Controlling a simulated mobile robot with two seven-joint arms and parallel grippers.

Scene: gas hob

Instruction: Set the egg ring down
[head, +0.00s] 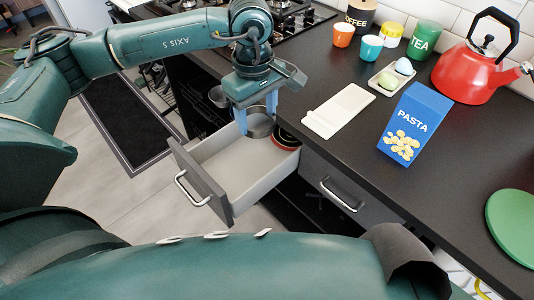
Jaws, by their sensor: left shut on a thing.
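My left gripper (257,119) points down over the open drawer (222,185). Its blue fingers are shut on the egg ring (259,128), a grey metal band. The ring appears to be held inside the drawer's outline, above its pale floor; its exact height is hard to tell. My right gripper is not in view.
A red and black round item (286,141) lies at the drawer's back right. The drawer's front and left floor are bare. On the dark counter stand a pasta box (413,124), a white spoon rest (339,111), an egg tray (378,84) and a red kettle (468,72).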

